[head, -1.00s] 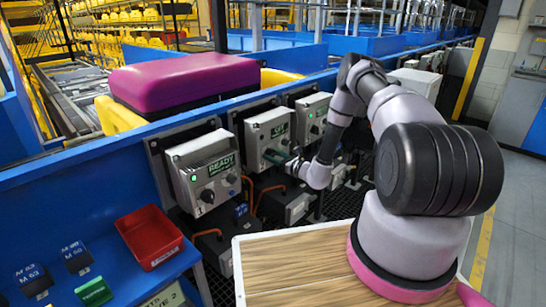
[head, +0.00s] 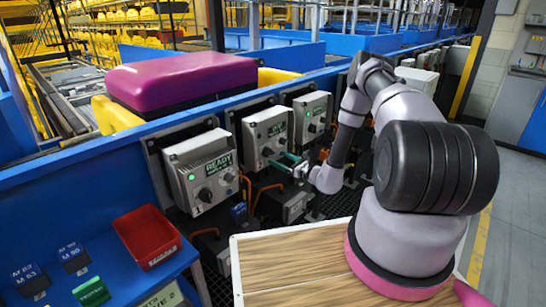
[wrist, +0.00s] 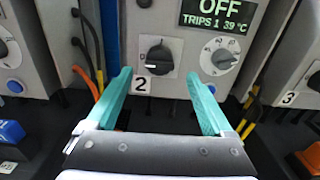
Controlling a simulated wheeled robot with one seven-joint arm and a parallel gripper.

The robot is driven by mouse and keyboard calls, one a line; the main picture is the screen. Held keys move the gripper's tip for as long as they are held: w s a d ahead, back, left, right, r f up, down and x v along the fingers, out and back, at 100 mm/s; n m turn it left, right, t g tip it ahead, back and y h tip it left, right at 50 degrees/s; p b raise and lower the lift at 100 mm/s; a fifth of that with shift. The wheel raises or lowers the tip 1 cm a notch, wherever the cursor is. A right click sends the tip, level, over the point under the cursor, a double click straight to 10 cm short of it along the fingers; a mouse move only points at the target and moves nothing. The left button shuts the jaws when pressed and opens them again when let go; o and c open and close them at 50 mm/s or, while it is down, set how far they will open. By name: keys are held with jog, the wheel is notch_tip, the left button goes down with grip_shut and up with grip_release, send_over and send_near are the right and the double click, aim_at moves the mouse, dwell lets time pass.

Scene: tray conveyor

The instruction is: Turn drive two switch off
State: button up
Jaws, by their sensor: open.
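Drive two's grey control box (head: 262,128) is the middle of the row in the head view. In the wrist view its box (wrist: 170,20) carries the label 2 (wrist: 142,84), and its display (wrist: 218,12) reads OFF, TRIPS 1, 39 °C. Its black rotary switch (wrist: 158,57) sits on a pale plate; the handle lies roughly sideways, a pale mark at its left. My gripper (wrist: 159,76) is open and empty, its teal fingers either side of the switch in the picture and apart from it. In the head view my gripper (head: 288,160) is in front of the box's lower right.
A numbered dial (wrist: 219,57) sits right of the switch. Drive one's box (head: 200,170), showing READY, stands left, and another box (head: 312,115) right. Orange and yellow cables hang below. A red bin (head: 148,237) is at lower left; a magenta case (head: 182,80) lies behind.

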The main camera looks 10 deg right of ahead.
jog(key=shift+v, duration=2.7)
jog(key=s+a+r+n+g+y, duration=0.1)
jog(key=s+a+r+n+g, duration=0.3)
jog(key=r, duration=0.6)
jog(key=s+a+r+n+g+y, duration=0.2)
jog(key=a+r+n+g, duration=0.15)
jog(key=r+n, duration=0.4)
jog(key=s+a+r+n+g+y, duration=0.1)
jog(key=s+a+r+n+g, duration=0.25)
jog(key=r, duration=0.75)
jog(key=s+d+r+n+t+h, duration=0.1)
jog(key=s+d+r+n+h, duration=0.3)
jog(key=s+r, duration=0.6)
jog(key=s+d+r+n+t+h, duration=0.2)
jog(key=s+d+r+n+h, duration=0.3)
jog(key=s+r+h, duration=0.3)
jog(key=s+d+r, duration=0.1)
jog(key=s, duration=0.3)
jog(key=shift+d+r+t+h, duration=0.3)
jog(key=shift+r, duration=0.1)
